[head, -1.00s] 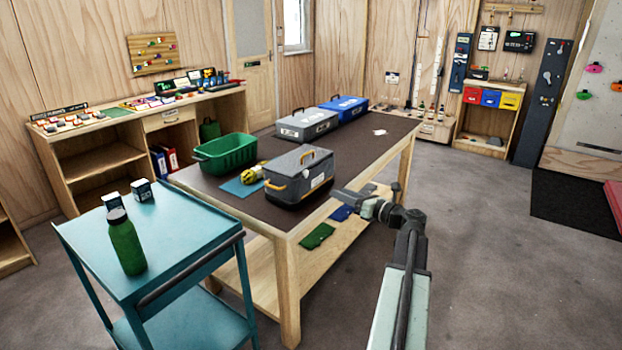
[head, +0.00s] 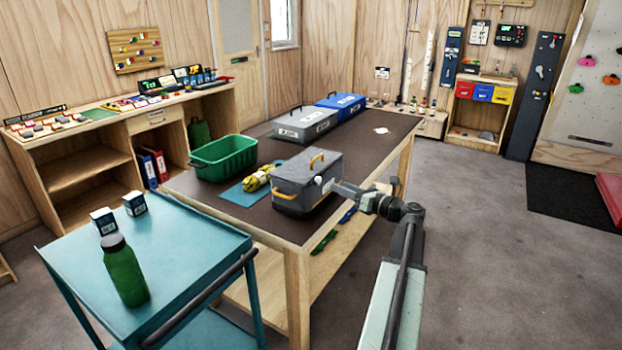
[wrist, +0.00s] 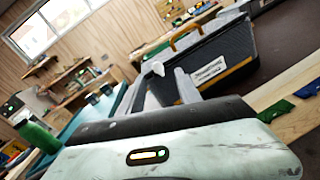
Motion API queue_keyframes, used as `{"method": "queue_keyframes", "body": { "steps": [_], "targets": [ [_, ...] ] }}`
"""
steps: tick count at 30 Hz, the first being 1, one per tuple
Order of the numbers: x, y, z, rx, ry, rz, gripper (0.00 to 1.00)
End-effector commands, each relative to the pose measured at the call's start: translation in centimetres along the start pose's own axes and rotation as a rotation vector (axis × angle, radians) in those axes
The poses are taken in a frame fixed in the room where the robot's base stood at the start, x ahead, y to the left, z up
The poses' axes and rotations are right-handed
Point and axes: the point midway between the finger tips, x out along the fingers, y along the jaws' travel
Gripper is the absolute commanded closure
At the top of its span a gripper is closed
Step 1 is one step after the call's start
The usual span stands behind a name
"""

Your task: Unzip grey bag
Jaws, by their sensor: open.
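The dark grey bag (head: 298,190) with yellow-orange handles stands closed on the near end of the dark-topped table. In the wrist view its side (wrist: 232,62) faces me, with a white label and a yellow-orange band low down. My gripper (head: 338,187) is open and empty at the bag's right side, at about the height of its upper half. In the wrist view a small white piece (wrist: 154,68) shows near the finger; I cannot tell whether it is a zip pull or whether a finger touches it. The bag's far side is hidden.
A green bin (head: 224,160), a yellow item (head: 258,178) on a blue sheet, a lighter grey case (head: 304,126) and a blue case (head: 342,104) share the table. A teal cart (head: 190,262) with a green bottle (head: 124,272) stands at the near left.

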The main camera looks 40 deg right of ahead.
Motion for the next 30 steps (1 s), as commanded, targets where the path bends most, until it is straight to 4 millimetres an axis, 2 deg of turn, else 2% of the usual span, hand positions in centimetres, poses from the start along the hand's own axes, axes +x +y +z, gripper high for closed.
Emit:
{"method": "queue_keyframes", "body": {
  "steps": [4, 9, 13, 18, 24, 25, 29, 30],
  "targets": [
    [2.1, 0.5, -0.2, 0.0, 0.004, 0.014, 0.59],
    [5.9, 1.0, -0.3, 0.0, 0.007, 0.022, 0.59],
    [8.1, 1.2, -0.4, 0.0, 0.008, 0.024, 0.59],
    [9.4, 1.4, -0.5, 0.0, 0.008, 0.026, 0.59],
    [9.4, 1.5, -0.5, 0.0, 0.008, 0.026, 0.59],
    [9.4, 1.5, -0.5, 0.0, 0.008, 0.027, 0.62],
    [9.4, 1.5, -0.5, 0.0, 0.008, 0.027, 0.98],
    [9.4, 1.5, -0.5, 0.0, 0.008, 0.027, 1.0]
  ]
}}
